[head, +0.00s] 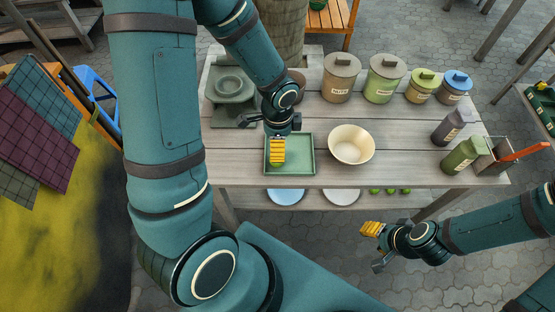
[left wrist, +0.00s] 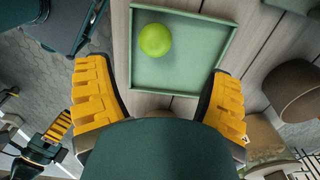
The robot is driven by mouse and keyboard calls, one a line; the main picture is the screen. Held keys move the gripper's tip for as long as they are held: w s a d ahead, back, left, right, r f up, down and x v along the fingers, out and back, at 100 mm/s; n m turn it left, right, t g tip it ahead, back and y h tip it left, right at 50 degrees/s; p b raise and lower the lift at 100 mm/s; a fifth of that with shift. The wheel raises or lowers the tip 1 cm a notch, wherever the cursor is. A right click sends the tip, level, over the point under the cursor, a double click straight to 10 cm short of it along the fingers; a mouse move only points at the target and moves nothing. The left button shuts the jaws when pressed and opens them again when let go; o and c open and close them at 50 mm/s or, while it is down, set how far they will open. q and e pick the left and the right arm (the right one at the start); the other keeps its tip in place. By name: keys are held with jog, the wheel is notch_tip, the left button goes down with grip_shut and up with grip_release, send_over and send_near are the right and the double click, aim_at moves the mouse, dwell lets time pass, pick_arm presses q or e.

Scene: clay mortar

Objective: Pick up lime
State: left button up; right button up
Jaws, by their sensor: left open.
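A round, bright green lime (left wrist: 155,39) sits in a shallow green square tray (left wrist: 205,80) on the wooden table, near one edge of the tray. The tray also shows in the head view (head: 303,171), where my left gripper mostly hides the lime. My left gripper (head: 277,157) is above the tray, pointing down. In the left wrist view my left gripper (left wrist: 158,97) is open and empty, with its yellow fingers wide apart and the lime beyond them, apart from both. My right gripper (head: 373,244) is open and empty in front of the table, at right.
A cream bowl (head: 351,146) stands right of the tray. Lidded jars (head: 341,80) line the back right, and a grey-green stand (head: 232,95) is at back left. Two dark jars and a box (head: 496,156) are at right. The lower shelf holds plates (head: 286,196) and small green fruits (head: 390,190).

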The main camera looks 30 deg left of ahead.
pick_arm(q)
notch_tip(320, 180, down, 3)
jog(key=shift+r, duration=0.1)
jog(key=f, duration=0.1)
jog(key=f+b, duration=0.2)
jog(key=f, duration=0.1)
jog(key=shift+s+d, duration=0.25)
jog(key=shift+d, duration=0.1)
jog(key=shift+f+b, duration=0.3)
jog(key=shift+f, duration=0.3)
jog(key=shift+c, duration=0.2)
jog(key=c, duration=1.2)
